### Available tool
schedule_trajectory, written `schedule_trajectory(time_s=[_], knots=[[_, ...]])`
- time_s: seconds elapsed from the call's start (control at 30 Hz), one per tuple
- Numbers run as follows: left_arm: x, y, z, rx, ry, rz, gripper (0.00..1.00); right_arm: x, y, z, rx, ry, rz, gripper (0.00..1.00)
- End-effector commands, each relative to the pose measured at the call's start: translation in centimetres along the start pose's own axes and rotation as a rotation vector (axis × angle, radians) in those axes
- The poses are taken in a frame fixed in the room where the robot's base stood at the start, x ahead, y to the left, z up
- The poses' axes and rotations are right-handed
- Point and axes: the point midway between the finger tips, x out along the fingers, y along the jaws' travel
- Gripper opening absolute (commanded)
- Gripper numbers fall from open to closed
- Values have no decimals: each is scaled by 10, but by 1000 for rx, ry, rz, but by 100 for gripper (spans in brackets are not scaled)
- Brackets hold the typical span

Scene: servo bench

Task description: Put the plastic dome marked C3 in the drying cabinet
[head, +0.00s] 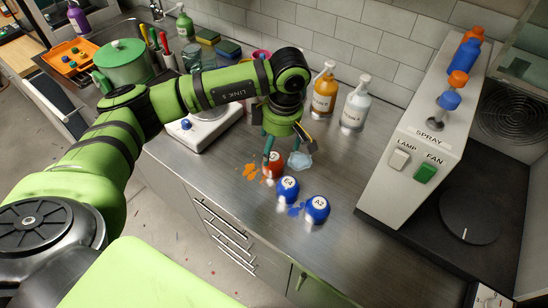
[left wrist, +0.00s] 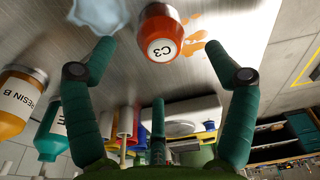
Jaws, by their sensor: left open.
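The plastic dome marked C3 (head: 272,167) is orange-red with a white label and stands on the metal bench beside an orange splash. In the left wrist view the dome C3 (left wrist: 160,38) shows at the top middle, between and just beyond the fingertips. My left gripper (head: 284,152) is open above and beside it, with its teal fingers spread; it also shows in the left wrist view (left wrist: 166,52). I see no contact with the dome. My right gripper is not in view. I cannot tell for sure which thing is the drying cabinet.
Blue domes E4 (head: 288,188) and A3 (head: 317,207) stand close in front of C3. A pale blue cloth-like patch (head: 300,160) lies beside it. A white control box (head: 418,135) with lamp, fan and spray switches stands right. Pump bottles (head: 354,108) stand behind.

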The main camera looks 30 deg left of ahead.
Motion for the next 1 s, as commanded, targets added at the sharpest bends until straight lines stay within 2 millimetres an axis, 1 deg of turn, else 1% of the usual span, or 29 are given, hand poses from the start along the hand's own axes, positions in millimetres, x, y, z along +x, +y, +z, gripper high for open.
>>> schedule_trajectory(time_s=[0.27, 0.4, 0.5, 0.6, 0.8, 0.83, 0.87, 0.9, 0.97, 1.0], knots=[[26, -3, 1, -11, 1, -6, 85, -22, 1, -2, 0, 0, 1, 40], [47, -5, 3, -10, 3, -8, 85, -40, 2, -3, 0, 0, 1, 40], [61, -4, 3, -10, 1, -4, 85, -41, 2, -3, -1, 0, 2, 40], [68, -4, 3, -9, 1, -3, 85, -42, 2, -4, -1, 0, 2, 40], [70, -3, 3, -9, 0, -1, 85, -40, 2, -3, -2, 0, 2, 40], [70, -3, 3, -9, 0, -1, 81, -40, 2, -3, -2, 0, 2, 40], [70, -3, 3, -9, 0, -1, 69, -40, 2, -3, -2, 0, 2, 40], [70, -3, 3, -9, 0, -1, 53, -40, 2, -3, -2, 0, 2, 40], [70, -3, 3, -9, 0, -1, 29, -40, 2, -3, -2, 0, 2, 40], [70, -3, 3, -9, 1, -1, 27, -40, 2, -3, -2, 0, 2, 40]])
